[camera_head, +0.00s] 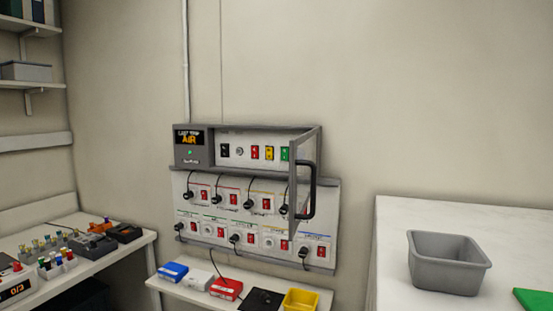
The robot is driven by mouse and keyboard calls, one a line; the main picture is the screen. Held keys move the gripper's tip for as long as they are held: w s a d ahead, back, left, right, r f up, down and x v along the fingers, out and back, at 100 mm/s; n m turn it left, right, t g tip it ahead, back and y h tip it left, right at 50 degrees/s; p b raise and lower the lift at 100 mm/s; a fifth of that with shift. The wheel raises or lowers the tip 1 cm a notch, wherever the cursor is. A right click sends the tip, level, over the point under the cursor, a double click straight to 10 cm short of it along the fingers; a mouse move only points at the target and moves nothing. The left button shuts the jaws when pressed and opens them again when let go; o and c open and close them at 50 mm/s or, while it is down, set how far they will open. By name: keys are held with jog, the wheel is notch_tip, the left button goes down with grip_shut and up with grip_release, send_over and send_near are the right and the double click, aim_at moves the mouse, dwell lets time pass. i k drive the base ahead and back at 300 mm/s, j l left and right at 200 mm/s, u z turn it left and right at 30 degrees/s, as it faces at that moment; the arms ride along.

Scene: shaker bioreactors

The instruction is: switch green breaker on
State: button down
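The green breaker (285,154) is the rightmost small switch in the upper panel box (195,158) on the wall. A yellow breaker (270,153) and a red breaker (255,152) are to its left, with a round knob (239,151) and a black switch (225,150) further left. The green breaker is too small for me to tell its lever position. A grey door frame with a black handle (312,190) stands out from the box's right side, close to the green breaker. A display on the box reads "LAST TRIP AIR". My gripper is not in view.
Below the box, a panel (333,215) carries rows of red switches and plugged black cables. A narrow shelf (170,284) holds small coloured boxes. A white counter (395,215) with a grey bin (447,281) is at right; a cluttered table (140,240) is at left.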

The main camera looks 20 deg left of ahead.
aim_at(285, 154)
jog(key=i+j, duration=0.15)
jog(key=j, duration=0.2)
jog(key=i+j, duration=0.15)
jog(key=j, duration=0.25)
jog(key=i+j, duration=0.15)
jog(key=j, duration=0.2)
jog(key=i+j, duration=0.1)
jog(key=j, duration=0.3)
jog(key=i+j, duration=0.15)
jog(key=j, duration=0.2)
jog(key=i+j, duration=0.15)
jog(key=j, duration=0.2)
jog(key=i+j, duration=0.15)
jog(key=j, duration=0.25)
jog(key=z, duration=0.05)
